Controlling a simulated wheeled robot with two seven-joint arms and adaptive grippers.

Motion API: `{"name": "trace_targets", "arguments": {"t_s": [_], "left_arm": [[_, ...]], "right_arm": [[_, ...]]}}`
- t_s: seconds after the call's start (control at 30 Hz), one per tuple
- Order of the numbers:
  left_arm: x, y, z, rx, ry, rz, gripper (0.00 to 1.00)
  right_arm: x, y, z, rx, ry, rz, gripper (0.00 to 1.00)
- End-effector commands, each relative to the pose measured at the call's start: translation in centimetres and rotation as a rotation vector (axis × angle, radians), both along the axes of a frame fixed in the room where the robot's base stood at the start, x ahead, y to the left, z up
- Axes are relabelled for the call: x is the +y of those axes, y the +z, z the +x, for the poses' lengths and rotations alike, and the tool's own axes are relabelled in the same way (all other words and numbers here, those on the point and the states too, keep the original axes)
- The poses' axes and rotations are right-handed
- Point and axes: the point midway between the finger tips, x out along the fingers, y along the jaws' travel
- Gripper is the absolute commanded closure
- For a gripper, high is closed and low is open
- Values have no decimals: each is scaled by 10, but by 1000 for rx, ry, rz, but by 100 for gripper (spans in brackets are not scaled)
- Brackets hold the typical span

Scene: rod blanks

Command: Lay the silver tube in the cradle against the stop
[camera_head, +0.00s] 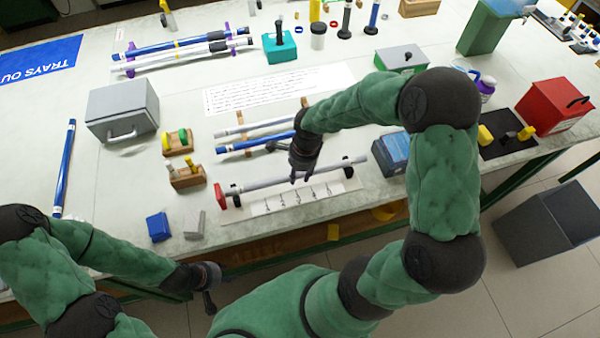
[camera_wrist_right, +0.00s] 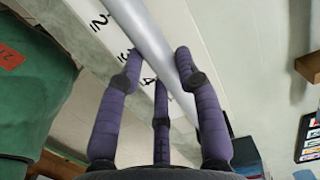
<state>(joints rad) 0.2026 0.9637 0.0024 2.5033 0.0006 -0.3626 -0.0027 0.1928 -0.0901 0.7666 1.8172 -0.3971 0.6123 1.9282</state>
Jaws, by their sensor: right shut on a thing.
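The silver tube (camera_head: 265,184) lies lengthwise over the cradle (camera_head: 340,187), which has dark supports (camera_head: 236,200) and a numbered scale strip. The red stop (camera_head: 220,196) stands at the cradle's left end. The tube's left end is close to the stop; I cannot tell whether they touch. My right gripper (camera_head: 298,174) is shut on the tube near its middle. The right wrist view shows the tube (camera_wrist_right: 160,45) between its purple fingers (camera_wrist_right: 160,95), above the scale. Whether the tube rests fully on the supports is unclear. My left gripper (camera_head: 209,290) is off the table's front edge, its fingers unclear.
Behind the cradle, a rack holds a blue tube (camera_head: 236,147) and a silver one. A grey box (camera_head: 122,108), wooden blocks (camera_head: 187,177) and a blue block (camera_head: 158,227) are to the left. A dark blue box (camera_head: 390,154) stands right of the cradle.

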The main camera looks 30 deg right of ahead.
Motion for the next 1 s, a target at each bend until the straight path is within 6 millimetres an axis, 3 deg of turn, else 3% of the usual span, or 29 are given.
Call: {"name": "trace_targets", "arguments": {"t_s": [0.7,0.73,0.8,1.0], "left_arm": [[0,-2,0,0,0,0,60],[0,-2,0,0,0,0,60],[0,-2,0,0,0,0,60],[0,-2,0,0,0,0,60]], "right_arm": [[7,0,2,0,0,0,98],[7,0,2,0,0,0,57],[7,0,2,0,0,0,38],[7,0,2,0,0,0,38]]}}
